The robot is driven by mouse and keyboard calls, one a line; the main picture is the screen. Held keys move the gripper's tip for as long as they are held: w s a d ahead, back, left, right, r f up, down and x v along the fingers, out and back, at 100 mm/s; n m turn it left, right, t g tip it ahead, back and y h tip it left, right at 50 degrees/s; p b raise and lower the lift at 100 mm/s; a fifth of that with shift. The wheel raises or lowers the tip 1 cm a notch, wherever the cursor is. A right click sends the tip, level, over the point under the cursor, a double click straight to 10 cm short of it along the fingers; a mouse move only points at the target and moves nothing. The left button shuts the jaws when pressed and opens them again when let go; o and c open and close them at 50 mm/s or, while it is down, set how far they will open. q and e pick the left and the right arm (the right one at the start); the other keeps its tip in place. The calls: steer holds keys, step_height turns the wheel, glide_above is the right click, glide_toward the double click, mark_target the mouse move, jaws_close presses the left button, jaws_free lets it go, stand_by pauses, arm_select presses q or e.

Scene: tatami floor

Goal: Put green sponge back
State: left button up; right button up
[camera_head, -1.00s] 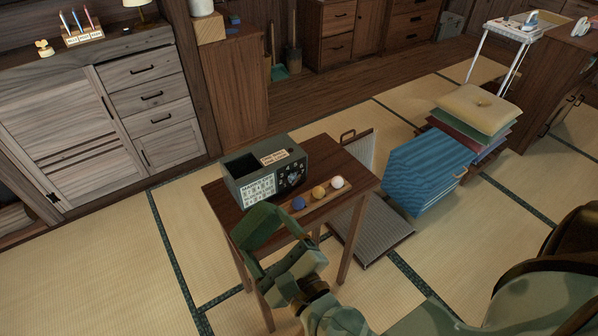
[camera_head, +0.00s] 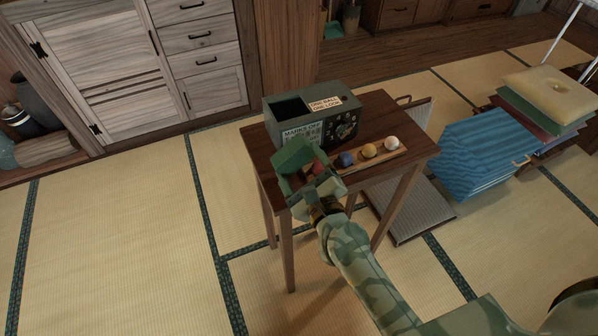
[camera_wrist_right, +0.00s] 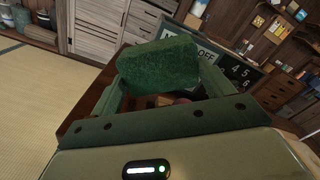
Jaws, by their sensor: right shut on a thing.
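The green sponge (camera_head: 291,154) is in my right gripper (camera_head: 303,167), by the front left corner of the grey box on the small wooden table. In the right wrist view the sponge (camera_wrist_right: 158,66) lies between the two green fingers, which are shut on it. The grey box (camera_head: 345,100) has an open dark compartment at its top left, a label on top and a dark dial panel in front. The sponge hides part of the box's "MARKS OFF" panel (camera_head: 300,132). My left gripper is not in view.
The table (camera_head: 405,115) has a tray holding red, blue (camera_head: 347,159), yellow and white (camera_head: 391,143) balls right of my gripper. Blue cushions (camera_head: 485,155) and a cushion stack (camera_head: 545,97) stand to the right. Tatami floor to the left is clear.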

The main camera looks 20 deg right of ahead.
steer(key=shift+f, duration=0.7)
steer(key=shift+r, duration=0.3)
steer(key=shift+f, duration=0.25)
steer(key=o, duration=0.6)
steer(key=shift+r, duration=0.1)
